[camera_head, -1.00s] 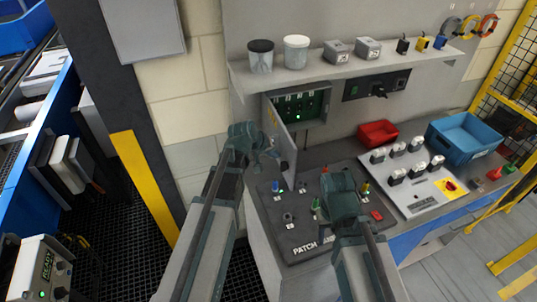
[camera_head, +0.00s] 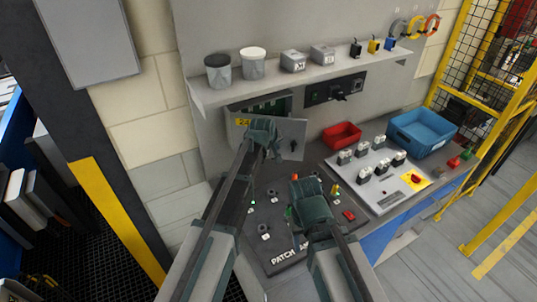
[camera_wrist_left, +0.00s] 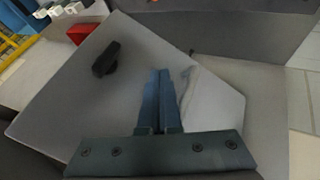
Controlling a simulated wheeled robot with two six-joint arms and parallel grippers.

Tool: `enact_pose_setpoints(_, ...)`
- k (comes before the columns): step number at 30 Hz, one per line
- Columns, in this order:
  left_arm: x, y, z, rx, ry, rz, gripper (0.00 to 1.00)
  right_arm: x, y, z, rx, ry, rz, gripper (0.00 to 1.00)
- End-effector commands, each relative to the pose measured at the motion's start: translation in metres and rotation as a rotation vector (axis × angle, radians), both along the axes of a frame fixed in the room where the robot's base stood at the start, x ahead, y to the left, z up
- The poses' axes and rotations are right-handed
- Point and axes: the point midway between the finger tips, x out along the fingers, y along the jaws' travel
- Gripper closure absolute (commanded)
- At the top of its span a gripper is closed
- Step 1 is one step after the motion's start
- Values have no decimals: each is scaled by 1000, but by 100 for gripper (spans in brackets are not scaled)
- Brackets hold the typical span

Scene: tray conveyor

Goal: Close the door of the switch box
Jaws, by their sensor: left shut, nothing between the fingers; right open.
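The switch box (camera_head: 282,99) is on the back wall under the shelf. Its grey door (camera_head: 292,132) is partly open and covers much of the front; green innards show above its top edge. The door's outer face has a yellow label and a black handle (camera_head: 293,146). My left gripper (camera_head: 274,154) is shut and empty, in front of the door's outer face. In the left wrist view its fingers (camera_wrist_left: 160,78) point at the tilted door panel (camera_wrist_left: 100,95); I cannot tell if they touch it. My right gripper (camera_head: 305,183) is open over the patch board, its fingertips largely hidden.
A patch board (camera_head: 283,257) with plugs lies on the bench below. A red bin (camera_head: 342,135), a blue bin (camera_head: 423,133) and a switch panel (camera_head: 385,198) stand to the right. A shelf (camera_head: 290,78) with cups and small boxes hangs above the door.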

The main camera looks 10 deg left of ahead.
Motion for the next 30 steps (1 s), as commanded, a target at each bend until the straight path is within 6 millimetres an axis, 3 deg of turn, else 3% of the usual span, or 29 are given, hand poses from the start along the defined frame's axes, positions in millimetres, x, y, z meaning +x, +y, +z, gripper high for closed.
enact_pose_setpoints(6, 41, -8, 0, 3, -1, 202, 100, 0, 0, 0, 0, 0, 0, 50)
enact_pose_setpoints(15, 84, -4, 0, 1, 0, 451, 100, 0, 0, 0, 0, 0, 0, 50)
enact_pose_setpoints(30, 119, 9, 0, 0, 2, 443, 100, 0, 0, 0, 0, 0, 0, 50)
